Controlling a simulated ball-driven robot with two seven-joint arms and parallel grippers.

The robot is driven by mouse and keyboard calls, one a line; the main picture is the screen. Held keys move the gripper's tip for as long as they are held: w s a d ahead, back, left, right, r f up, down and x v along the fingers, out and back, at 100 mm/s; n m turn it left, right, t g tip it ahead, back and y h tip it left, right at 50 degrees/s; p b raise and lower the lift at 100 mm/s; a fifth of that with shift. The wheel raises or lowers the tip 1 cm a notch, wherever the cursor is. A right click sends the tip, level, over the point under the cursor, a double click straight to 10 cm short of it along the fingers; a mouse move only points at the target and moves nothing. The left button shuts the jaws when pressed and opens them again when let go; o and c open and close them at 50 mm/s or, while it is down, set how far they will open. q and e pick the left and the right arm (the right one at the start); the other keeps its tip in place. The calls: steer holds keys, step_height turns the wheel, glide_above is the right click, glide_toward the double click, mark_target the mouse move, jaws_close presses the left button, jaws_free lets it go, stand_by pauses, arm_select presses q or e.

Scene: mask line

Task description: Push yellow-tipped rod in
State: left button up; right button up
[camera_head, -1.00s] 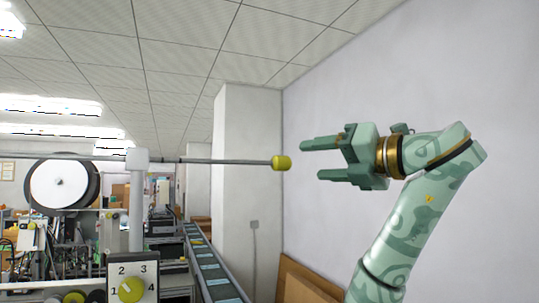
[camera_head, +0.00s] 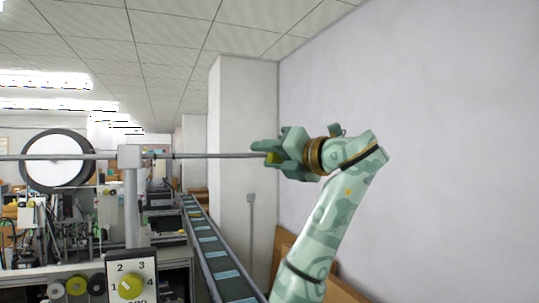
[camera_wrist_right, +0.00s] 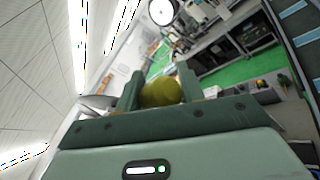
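A thin grey rod (camera_head: 215,155) runs level across the head view, through a grey post (camera_head: 130,195). Its yellow tip (camera_head: 273,158) is at the right end. My right gripper (camera_head: 262,153) reaches in from the right, its fingers pointing left along the rod on both sides of the tip. In the right wrist view the yellow tip (camera_wrist_right: 160,92) sits between the two fingers, close to the palm. The fingers look spread around it; contact with the tip or palm is hard to tell. My left gripper is not in view.
A dial panel (camera_head: 130,278) with a yellow knob stands below the post. A large black-and-white reel (camera_head: 58,160) is at the left. A conveyor (camera_head: 213,250) runs back beside a white pillar (camera_head: 243,150). The right wall is bare.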

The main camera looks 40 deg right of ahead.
mark_target(231, 156)
jaws_close()
steer(key=shift+w+a, duration=0.1)
steer(key=shift+a, duration=0.1)
steer(key=w+a+b, duration=0.1)
steer(key=a, duration=0.1)
steer(key=a+b, duration=0.1)
steer(key=a, duration=0.2)
steer(key=w+a+b, duration=0.1)
steer(key=a+b, duration=0.1)
steer(key=a, duration=0.1)
steer(key=shift+w+a+f, duration=0.15)
steer(key=shift+w, duration=0.15)
steer(key=shift+a, duration=0.2)
steer(key=shift+d, duration=0.25)
steer(key=shift+o, duration=2)
jaws_free()
steer(key=shift+a, duration=0.1)
steer(key=shift+o, duration=1.1)
steer(key=shift+w+a, duration=0.1)
steer(key=shift+a, duration=0.1)
